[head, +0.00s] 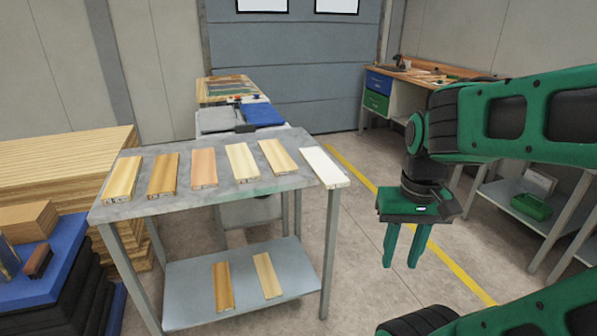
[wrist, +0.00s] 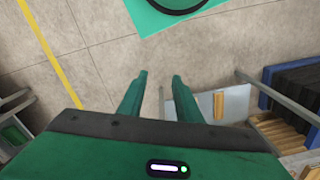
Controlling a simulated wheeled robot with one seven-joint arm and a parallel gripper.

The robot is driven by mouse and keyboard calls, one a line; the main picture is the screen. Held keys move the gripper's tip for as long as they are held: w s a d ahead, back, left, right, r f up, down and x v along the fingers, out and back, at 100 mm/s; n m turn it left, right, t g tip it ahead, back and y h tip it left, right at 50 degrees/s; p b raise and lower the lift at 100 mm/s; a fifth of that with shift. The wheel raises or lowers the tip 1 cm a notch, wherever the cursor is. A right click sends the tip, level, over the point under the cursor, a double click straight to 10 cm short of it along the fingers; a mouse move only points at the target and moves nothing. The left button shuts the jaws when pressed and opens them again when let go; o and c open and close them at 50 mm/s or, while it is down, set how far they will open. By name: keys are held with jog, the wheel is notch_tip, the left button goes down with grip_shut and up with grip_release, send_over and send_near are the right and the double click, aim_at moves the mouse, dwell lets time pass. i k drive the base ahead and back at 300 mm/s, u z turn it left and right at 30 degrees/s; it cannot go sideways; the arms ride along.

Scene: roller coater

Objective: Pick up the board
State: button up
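Several flat boards lie in a row on the grey table top (head: 150,208). From left to right, they include a light wood board (head: 123,178), a brown one (head: 163,174), a pinkish one (head: 204,167), two pale wood ones (head: 242,162) (head: 278,156), and a white one (head: 324,167) at the right edge. Two more boards (head: 223,286) (head: 268,275) lie on the lower shelf (head: 190,297). My gripper (head: 401,262) points down over the floor, right of the table, open and empty. In the wrist view its fingers (wrist: 158,80) are apart; a brown board (wrist: 219,105) shows beyond them.
Stacked planks (head: 60,165) and a blue-topped pile (head: 50,265) stand left of the table. A machine (head: 218,120) is behind it. A workbench with drawers (head: 378,92) stands at the back right, and a shelf with a green bin (head: 532,206) at right. Floor right of the table is clear.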

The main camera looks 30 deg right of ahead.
aim_at(328, 174)
jog(key=u, duration=0.95)
jog(key=k, duration=1.4)
jog(key=z, duration=0.8)
jog(key=i, duration=1.5)
jog(key=u, duration=0.05)
